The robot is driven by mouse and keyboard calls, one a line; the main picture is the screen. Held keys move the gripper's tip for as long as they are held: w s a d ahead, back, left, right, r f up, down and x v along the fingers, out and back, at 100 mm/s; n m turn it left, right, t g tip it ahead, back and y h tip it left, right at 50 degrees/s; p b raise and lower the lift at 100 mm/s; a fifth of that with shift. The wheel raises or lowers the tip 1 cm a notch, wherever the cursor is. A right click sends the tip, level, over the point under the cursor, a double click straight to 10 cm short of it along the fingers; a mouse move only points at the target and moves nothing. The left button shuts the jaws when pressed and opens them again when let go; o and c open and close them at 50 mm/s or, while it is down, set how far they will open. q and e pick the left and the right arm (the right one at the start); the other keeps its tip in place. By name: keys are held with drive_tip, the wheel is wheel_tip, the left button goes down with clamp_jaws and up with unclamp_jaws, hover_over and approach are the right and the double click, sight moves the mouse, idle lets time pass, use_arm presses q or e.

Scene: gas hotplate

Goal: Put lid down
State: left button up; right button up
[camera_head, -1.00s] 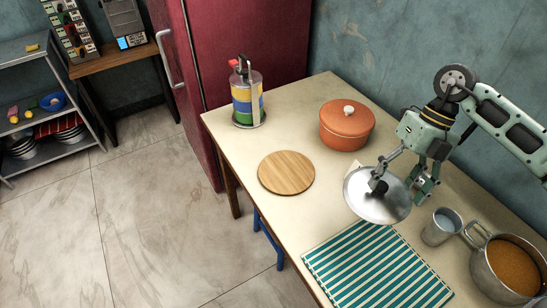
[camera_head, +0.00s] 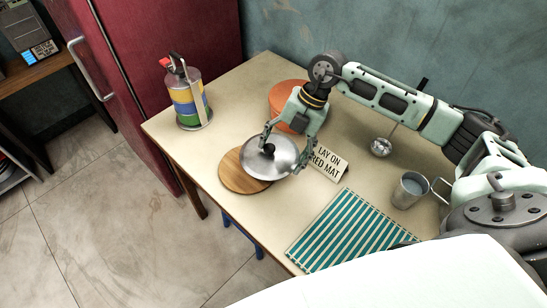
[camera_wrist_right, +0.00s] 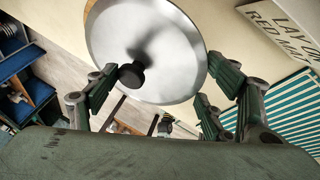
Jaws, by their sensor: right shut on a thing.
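The silver round lid (camera_head: 284,146) with a black knob is in my right gripper (camera_head: 283,157), which is shut on it. The lid overlaps the right part of the round wooden board (camera_head: 233,178) in the head view. I cannot tell whether it touches the board. In the right wrist view the lid (camera_wrist_right: 175,45) fills the upper middle, with its knob by the left finger of my gripper (camera_wrist_right: 160,92). My left gripper is not in view.
An orange pot (camera_head: 283,97) stands behind my right gripper, partly hidden. A striped canister (camera_head: 187,98), a sign reading "LAY ON RED MAT" (camera_head: 328,163), a teal striped mat (camera_head: 345,232), a metal mug (camera_head: 410,190) and a ladle (camera_head: 381,147) are on the table.

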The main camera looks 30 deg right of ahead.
sight(279, 155)
drive_tip(key=shift+w+a+f, duration=0.35)
drive_tip(key=shift+w+a, duration=0.15)
drive_tip(key=shift+a, duration=0.05)
drive_tip(key=shift+w+a+f, duration=0.15)
drive_tip(key=shift+a+f, duration=0.05)
drive_tip(key=shift+f, duration=0.55)
wheel_tip(279, 155, down, 3)
drive_tip(key=shift+p, duration=0.35)
drive_tip(key=o, duration=1.2)
drive_tip(key=shift+f, duration=0.1)
use_arm(q)
drive_tip(key=shift+w+d+r, duration=0.1)
drive_tip(key=shift+w+r, duration=0.3)
drive_tip(key=shift+w, duration=0.3)
